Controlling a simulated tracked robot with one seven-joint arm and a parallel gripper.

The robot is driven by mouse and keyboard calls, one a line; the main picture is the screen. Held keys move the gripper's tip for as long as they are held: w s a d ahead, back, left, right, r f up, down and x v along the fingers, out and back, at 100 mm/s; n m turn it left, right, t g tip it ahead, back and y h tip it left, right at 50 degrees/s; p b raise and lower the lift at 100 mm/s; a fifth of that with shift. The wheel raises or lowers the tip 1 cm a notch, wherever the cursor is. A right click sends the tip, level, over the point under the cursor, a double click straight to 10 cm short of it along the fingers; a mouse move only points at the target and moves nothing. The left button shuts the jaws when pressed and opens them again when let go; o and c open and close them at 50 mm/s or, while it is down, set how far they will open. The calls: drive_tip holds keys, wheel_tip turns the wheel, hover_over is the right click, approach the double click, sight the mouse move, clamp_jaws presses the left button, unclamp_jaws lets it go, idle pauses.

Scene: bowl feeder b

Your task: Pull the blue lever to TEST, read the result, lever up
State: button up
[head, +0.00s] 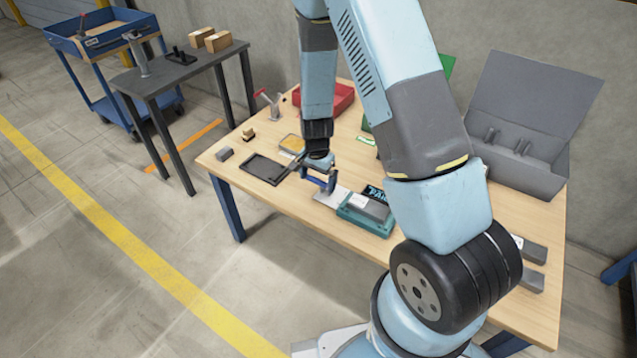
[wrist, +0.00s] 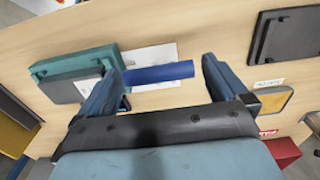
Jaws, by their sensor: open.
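A blue bar, which looks like the lever (wrist: 158,73), lies across the space between my fingertips in the wrist view. Its left end is close to the left finger; a gap separates it from the right finger. My gripper (wrist: 162,66) is open, one finger at each end of the bar. In the head view my gripper (head: 320,181) is low over the table, just left of a teal fixture holding a grey block (head: 368,207). A white plate (head: 332,198) lies between them. I cannot make out any TEST mark or result.
The wooden table (head: 285,200) also holds a black tray (head: 265,168), a yellow-topped item (head: 292,143), a red bin (head: 340,97) and an open grey case (head: 520,170). A dark side table (head: 190,75) and blue cart (head: 100,45) stand at left.

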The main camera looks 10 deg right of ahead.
wheel_tip(320, 180, up, 11)
drive_tip(key=shift+r, duration=0.15)
idle(0.4)
drive_tip(key=shift+s, duration=0.1)
drive_tip(key=s+d+r+n+t+y, duration=0.1)
drive_tip(key=s+d+r+n, duration=0.2)
drive_tip(key=r, duration=0.8)
drive_tip(key=s+d+r+n+t, duration=0.15)
drive_tip(key=s+r, duration=0.35)
drive_tip(key=r, duration=0.7)
drive_tip(key=s+d+r+n+t, duration=0.1)
drive_tip(key=s+d+r+n, duration=0.1)
drive_tip(key=s+r, duration=0.3)
drive_tip(key=s+d+r+n+t, duration=0.2)
drive_tip(key=s+r, duration=0.3)
drive_tip(key=s, duration=0.5)
drive_tip(key=shift+s+d+r+h, duration=0.25)
drive_tip(key=shift+d+r+h, duration=0.15)
drive_tip(key=shift+d, duration=0.4)
drive_tip(key=shift+c, duration=0.2)
